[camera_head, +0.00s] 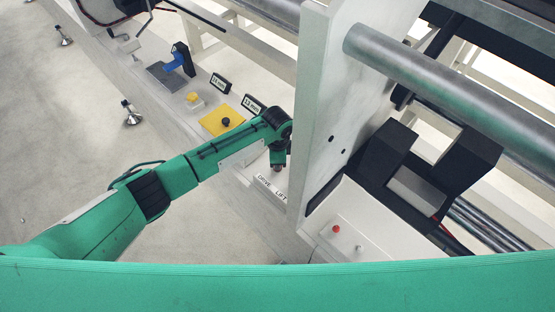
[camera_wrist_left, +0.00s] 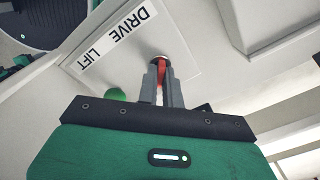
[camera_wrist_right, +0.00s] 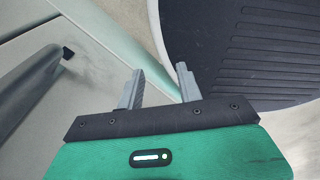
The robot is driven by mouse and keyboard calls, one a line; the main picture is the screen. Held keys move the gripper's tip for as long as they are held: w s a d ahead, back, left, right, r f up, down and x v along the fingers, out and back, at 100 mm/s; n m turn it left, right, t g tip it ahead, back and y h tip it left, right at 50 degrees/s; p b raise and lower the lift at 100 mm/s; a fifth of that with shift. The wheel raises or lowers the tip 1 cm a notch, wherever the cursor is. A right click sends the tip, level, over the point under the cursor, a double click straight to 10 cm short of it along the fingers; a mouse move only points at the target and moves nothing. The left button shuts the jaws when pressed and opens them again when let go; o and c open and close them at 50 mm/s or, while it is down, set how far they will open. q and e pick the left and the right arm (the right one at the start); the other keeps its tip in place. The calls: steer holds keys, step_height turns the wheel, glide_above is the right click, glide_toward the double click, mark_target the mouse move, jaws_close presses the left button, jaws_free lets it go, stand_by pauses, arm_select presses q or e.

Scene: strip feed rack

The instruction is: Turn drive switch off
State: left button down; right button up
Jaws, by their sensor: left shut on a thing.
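The drive switch (camera_wrist_left: 162,72) has a red handle and stands on a pale panel, next to a label reading DRIVE LIFT (camera_wrist_left: 112,40). My left gripper (camera_wrist_left: 161,66) is shut on the red handle, one finger on each side. In the head view my left gripper (camera_head: 278,166) reaches down to the panel beside the same label (camera_head: 271,188) and hides most of the switch. My right gripper (camera_wrist_right: 159,70) is open and empty in the right wrist view, away from the panel.
A green button (camera_wrist_left: 116,94) sits close to my left gripper. A white upright plate (camera_head: 325,90) rises just right of it in the head view. A yellow plate with a black knob (camera_head: 226,122) and a blue lever (camera_head: 174,64) lie further along the rail.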

arm_select(q)
steer(key=m, duration=0.5)
steer(key=shift+m, duration=2)
steer(key=c, duration=1.6)
jaws_free()
steer(key=shift+o, duration=0.2)
steer(key=shift+r, duration=0.1)
step_height(320, 180, up, 14)
steer(key=b, duration=0.2)
